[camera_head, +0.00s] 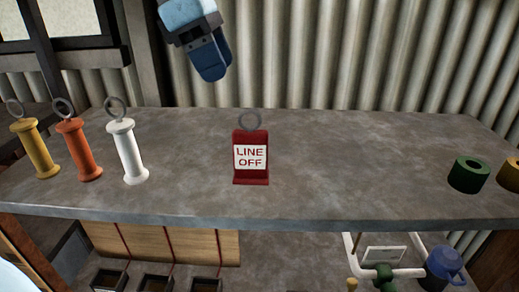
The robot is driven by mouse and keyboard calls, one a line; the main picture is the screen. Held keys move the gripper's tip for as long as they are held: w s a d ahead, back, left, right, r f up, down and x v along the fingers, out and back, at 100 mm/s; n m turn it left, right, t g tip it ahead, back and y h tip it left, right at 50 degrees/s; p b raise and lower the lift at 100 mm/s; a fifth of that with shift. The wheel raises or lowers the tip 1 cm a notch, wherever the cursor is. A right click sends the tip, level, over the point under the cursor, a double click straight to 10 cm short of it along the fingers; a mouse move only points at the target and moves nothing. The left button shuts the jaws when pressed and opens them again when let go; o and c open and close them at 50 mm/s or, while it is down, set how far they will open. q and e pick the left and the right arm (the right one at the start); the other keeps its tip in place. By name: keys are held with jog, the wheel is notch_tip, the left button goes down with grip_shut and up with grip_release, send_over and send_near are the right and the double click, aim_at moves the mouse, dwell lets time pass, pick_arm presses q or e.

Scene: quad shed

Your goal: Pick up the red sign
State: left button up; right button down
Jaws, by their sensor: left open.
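The red sign (251,177) stands upright in the middle of the grey shelf, near its front edge. It has a white panel reading "LINE OFF" and a grey ring on top. My left gripper (212,73) is blue and hangs above the back of the shelf, up and to the left of the sign. It is open, apart from the sign, and nothing shows in it. My right gripper is not in view.
A yellow (35,150), an orange (78,150) and a white (127,153) ringed cylinder stand on the left of the shelf (370,170). A green roll (468,175) and a yellow one (511,175) lie at the right. Corrugated wall (340,60) stands behind. The shelf around the sign is clear.

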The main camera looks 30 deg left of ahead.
pick_arm(q)
send_over(250, 129)
jog(key=a, duration=0.3)
jog(key=f, duration=0.4)
jog(key=s+f, duration=0.1)
jog(key=shift+d+f, duration=0.2)
jog(key=shift+f, duration=0.2)
jog(key=shift+w+d+f, duration=0.1)
jog(key=shift+w+f, duration=0.1)
jog(key=shift+f, duration=0.1)
jog(key=shift+d+f+p, duration=0.3)
jog(key=shift+f+p, duration=0.1)
jog(key=shift+f, duration=0.1)
jog(key=x, duration=0.3)
jog(key=shift+d+f+p, duration=0.2)
jog(key=shift+d+p, duration=0.1)
jog(key=shift+w+d+f, duration=0.1)
jog(key=shift+w+f, duration=0.05)
jog(key=shift+f, duration=0.15)
jog(key=shift+c, duration=0.4)
grip_shut()
